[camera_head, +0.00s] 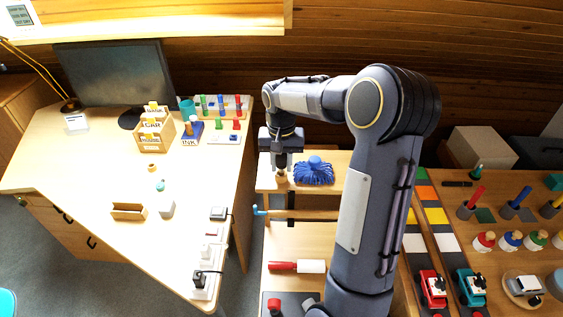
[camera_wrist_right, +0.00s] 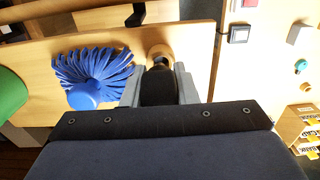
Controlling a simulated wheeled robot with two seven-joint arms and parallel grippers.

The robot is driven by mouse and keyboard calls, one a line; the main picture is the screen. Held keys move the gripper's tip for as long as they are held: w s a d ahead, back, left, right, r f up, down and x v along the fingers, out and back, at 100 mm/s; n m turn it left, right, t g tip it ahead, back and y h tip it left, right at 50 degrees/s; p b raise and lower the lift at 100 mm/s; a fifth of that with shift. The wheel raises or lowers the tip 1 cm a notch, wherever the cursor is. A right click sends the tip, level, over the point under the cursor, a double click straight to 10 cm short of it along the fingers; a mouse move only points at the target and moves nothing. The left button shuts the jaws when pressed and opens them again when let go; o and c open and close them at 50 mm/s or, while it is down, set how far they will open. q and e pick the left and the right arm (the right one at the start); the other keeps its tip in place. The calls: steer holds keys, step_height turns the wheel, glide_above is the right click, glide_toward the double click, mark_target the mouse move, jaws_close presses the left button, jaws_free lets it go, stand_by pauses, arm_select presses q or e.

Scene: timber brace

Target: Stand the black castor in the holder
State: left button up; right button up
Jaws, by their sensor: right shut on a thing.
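My right gripper (camera_head: 283,166) points down over the far end of a wooden bench. In the right wrist view my right gripper (camera_wrist_right: 158,84) is shut on the black castor (camera_wrist_right: 158,88), which shows dark between the two grey fingers. A round tan wooden piece (camera_wrist_right: 160,50), seemingly the holder, lies just beyond the castor's tip; it also shows under the fingers in the head view (camera_head: 281,178). The castor's tip overlaps it in the picture, and I cannot tell whether it is inside or only above. My left gripper is not in view.
A blue mop head (camera_head: 314,171) lies close beside the gripper; it also shows in the wrist view (camera_wrist_right: 92,78). A vise with a blue handle (camera_head: 262,211) and a red-handled roller (camera_head: 297,267) are nearer. The left desk (camera_head: 95,190) has free room.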

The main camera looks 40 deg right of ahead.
steer(key=shift+f+b, duration=0.45)
steer(key=shift+f, duration=0.15)
steer(key=shift+a, duration=0.15)
stand_by(1.0)
steer(key=shift+r, duration=0.1)
steer(key=shift+r+p, duration=0.5)
steer(key=shift+p, duration=0.15)
stand_by(0.6)
steer(key=shift+f+b, duration=0.35)
steer(key=shift+f, duration=0.25)
stand_by(1.1)
steer(key=shift+r, duration=0.15)
